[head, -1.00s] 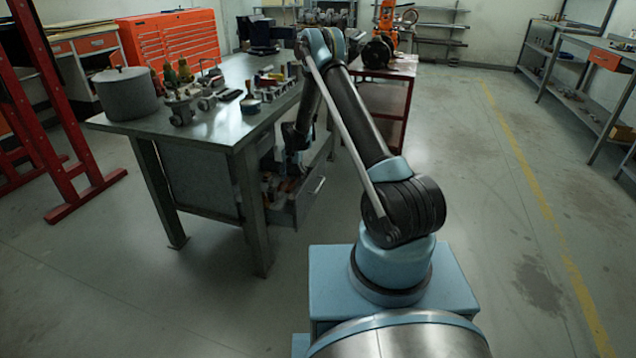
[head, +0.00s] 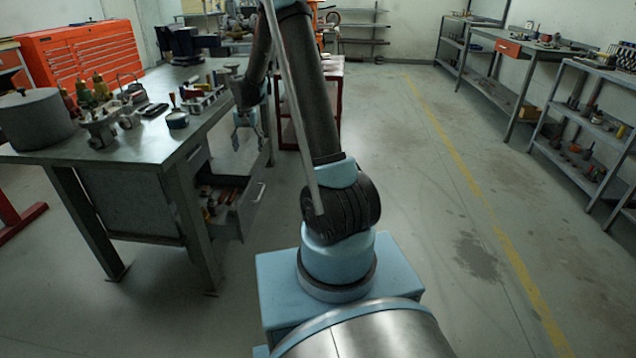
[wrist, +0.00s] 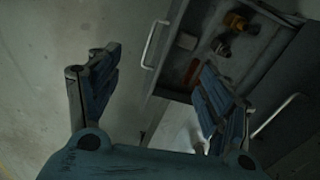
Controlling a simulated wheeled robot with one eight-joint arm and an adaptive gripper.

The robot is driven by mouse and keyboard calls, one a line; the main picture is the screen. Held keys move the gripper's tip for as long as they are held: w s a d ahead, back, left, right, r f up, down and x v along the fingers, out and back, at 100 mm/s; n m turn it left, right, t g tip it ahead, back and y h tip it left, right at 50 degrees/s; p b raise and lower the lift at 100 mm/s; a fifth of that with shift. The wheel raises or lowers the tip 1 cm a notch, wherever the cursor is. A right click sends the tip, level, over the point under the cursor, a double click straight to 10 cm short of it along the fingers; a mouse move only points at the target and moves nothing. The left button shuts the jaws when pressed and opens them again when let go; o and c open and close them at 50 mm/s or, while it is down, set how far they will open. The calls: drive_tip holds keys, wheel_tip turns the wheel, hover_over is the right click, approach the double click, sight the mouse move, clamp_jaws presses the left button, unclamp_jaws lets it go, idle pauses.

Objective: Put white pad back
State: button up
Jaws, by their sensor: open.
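My gripper (head: 248,138) hangs open beside the workbench, above and to the right of the open drawer. In the wrist view its two fingers (wrist: 160,68) are spread wide, with nothing held between them. The open drawer (head: 225,226) under the workbench holds several small items, hard to make out. A pale patch lies low between the fingers. I cannot tell whether the block or the patch is the white pad; no white pad is clear in the head view.
The workbench (head: 150,150) carries a grey round pot (head: 36,120), valve parts (head: 100,125) and a small round tin (head: 177,119). The drawer's handle (head: 258,196) sticks out. A red cart (head: 330,100) stands behind my arm. The floor to the right is clear.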

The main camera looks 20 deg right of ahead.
drive_tip(key=s+d+r+n, duration=0.1)
drive_tip(key=s+d+r, duration=0.55)
drive_tip(key=s, duration=0.35)
drive_tip(key=s+d+r, duration=0.5)
drive_tip(key=s+r, duration=0.3)
drive_tip(key=s, duration=0.3)
drive_tip(key=s+d+f+n, duration=0.1)
drive_tip(key=s+d+f, duration=0.2)
drive_tip(key=s, duration=0.9)
drive_tip(key=s+d+f+n+t, duration=0.1)
drive_tip(key=s+d+f, duration=0.2)
drive_tip(key=s, duration=0.9)
drive_tip(key=shift+f+t, duration=0.15)
drive_tip(key=shift+t, duration=0.15)
drive_tip(key=shift+d, duration=0.1)
drive_tip(key=shift+w+f, duration=0.2)
drive_tip(key=shift+w, duration=0.35)
